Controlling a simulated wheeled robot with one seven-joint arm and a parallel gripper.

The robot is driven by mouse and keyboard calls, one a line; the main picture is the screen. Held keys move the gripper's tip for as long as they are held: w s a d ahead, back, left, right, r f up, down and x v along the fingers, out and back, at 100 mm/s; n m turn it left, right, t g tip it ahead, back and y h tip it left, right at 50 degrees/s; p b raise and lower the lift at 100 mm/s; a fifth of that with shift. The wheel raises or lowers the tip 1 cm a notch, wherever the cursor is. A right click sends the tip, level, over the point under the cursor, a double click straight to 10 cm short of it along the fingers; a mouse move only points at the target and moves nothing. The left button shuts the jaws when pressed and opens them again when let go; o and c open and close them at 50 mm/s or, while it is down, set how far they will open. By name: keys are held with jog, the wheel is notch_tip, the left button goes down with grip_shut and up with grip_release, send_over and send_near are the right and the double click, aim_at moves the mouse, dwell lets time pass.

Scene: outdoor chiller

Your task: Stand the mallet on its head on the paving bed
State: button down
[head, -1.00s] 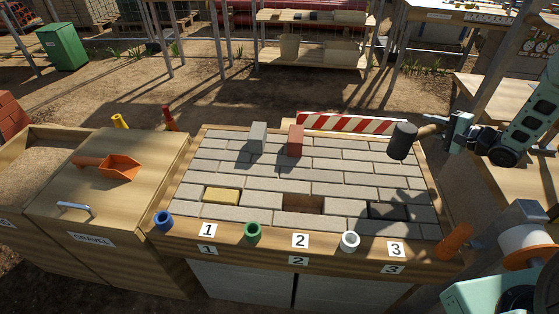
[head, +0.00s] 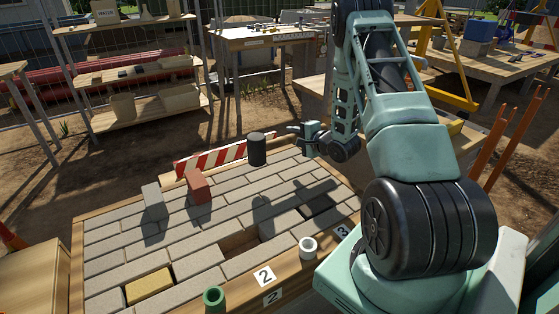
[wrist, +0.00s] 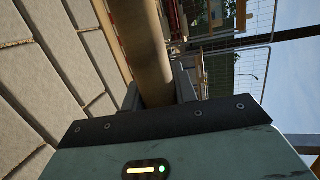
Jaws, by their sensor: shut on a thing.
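The mallet's black cylindrical head (head: 257,149) shows in the head view, in the air over the back edge of the paving bed (head: 112,263). Its shadow falls on the pavers. My gripper (head: 292,127) is right of the mallet head, shut on the handle. In the wrist view the brown wooden handle (wrist: 143,45) runs between the two fingers, with pavers on the left. The mallet head is outside the wrist view. The handle is hard to make out in the head view.
A grey block (head: 153,201) and a red brick (head: 198,187) stand on the bed at the back left. A red-and-white barrier board (head: 208,157) runs behind. Open slots break the front row, one holding a yellow block (head: 149,286). The middle pavers are clear.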

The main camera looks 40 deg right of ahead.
aim_at(293, 164)
jog(key=shift+w+f, duration=0.1)
jog(key=shift+f, duration=3.45)
jog(key=shift+f+b, duration=0.3)
jog(key=shift+b, duration=0.15)
jog(key=shift+s+f, duration=0.2)
jog(key=shift+f, duration=0.15)
jog(key=c, duration=1.4)
grip_release()
jog(key=shift+a+f, duration=0.1)
jog(key=shift+f, duration=0.05)
jog(key=shift+s+r, duration=0.1)
jog(key=shift+r, duration=0.5)
jog(key=v, duration=0.7)
jog(key=shift+r, duration=0.2)
jog(key=shift+r+p, duration=0.1)
jog(key=shift+p, duration=0.2)
